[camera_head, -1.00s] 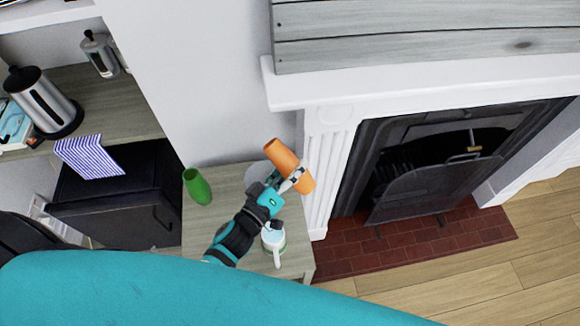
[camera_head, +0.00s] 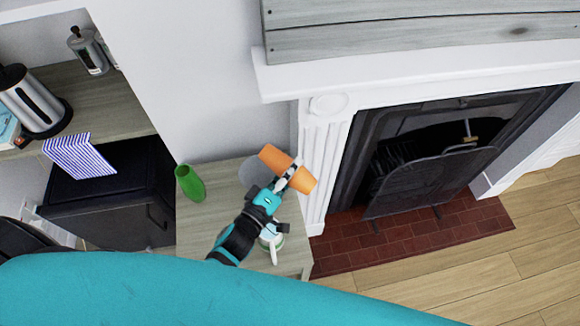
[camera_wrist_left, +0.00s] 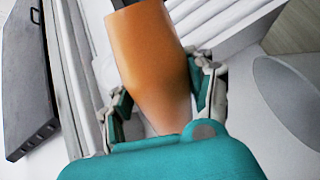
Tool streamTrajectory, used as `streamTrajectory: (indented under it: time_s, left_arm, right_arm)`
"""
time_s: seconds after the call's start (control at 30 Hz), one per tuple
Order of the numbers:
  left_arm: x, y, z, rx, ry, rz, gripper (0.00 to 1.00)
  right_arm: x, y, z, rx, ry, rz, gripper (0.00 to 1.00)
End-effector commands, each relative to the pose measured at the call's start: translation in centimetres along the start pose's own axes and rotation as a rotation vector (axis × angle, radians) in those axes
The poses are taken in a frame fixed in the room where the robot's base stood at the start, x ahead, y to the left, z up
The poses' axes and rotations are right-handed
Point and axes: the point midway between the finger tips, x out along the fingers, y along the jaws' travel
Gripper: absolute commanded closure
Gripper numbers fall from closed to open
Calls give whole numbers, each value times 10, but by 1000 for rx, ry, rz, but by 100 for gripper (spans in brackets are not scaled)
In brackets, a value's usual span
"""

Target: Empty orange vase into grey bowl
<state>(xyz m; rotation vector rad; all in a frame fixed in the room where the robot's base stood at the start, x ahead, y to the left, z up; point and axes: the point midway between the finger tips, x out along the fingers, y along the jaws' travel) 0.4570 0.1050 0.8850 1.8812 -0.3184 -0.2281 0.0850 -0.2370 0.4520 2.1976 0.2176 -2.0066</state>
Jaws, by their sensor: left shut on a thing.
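The orange vase (camera_head: 274,158) is held in my left gripper (camera_head: 290,176), above the small table near the fireplace. The vase lies strongly tilted, its upper-left end over the grey bowl's side of the table. In the left wrist view the vase (camera_wrist_left: 147,60) sits between the two fingers (camera_wrist_left: 160,98); a dark piece shows at its far end, and I cannot tell what it is. The grey bowl (camera_head: 254,172) is a round grey shape on the table, partly hidden by the vase and gripper. It appears as a grey oval (camera_wrist_left: 292,95) in the left wrist view. My right gripper is out of view.
A green vase (camera_head: 190,183) stands at the table's (camera_head: 222,190) left edge. The white fireplace surround (camera_head: 322,165) is close on the right. Shelves with a kettle (camera_head: 36,100) are at left.

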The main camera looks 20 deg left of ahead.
Motion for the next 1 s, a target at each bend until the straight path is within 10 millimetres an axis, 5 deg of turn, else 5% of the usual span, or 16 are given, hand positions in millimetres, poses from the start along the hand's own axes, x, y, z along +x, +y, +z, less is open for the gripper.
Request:
streamTrajectory:
  time_s: [0.4, 1.0]
  left_arm:
    - [1, -1, 1, -166, 0, 3, 89]
    - [0, -16, 5, -281, -2, 3, 89]
  right_arm:
    - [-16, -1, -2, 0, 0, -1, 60]
    - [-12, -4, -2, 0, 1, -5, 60]
